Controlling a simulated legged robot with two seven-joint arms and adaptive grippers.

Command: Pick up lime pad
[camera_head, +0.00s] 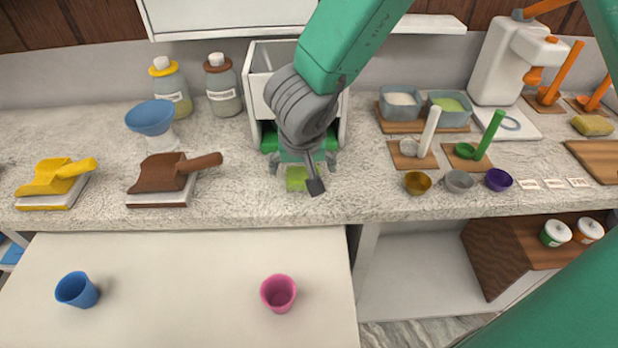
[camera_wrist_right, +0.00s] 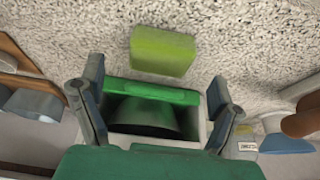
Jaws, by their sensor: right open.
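The lime pad (camera_head: 297,178) is a small yellow-green block lying on the speckled counter near its front edge, partly covered by my right gripper in the head view. In the right wrist view the lime pad (camera_wrist_right: 162,51) lies whole on the counter, beyond the fingers. My right gripper (camera_head: 303,166) is open and empty above the counter, close to the pad. In the right wrist view its two fingers (camera_wrist_right: 155,80) are spread wide, with nothing between their tips. My left gripper does not show.
A white dispenser (camera_head: 256,72) with a green tray (camera_head: 268,141) stands behind the gripper. A brown scoop (camera_head: 165,172) lies left, and small brass, grey and purple cups (camera_head: 498,179) stand right. A pink cup (camera_head: 278,293) stands on the lower white surface. The counter just around the pad is clear.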

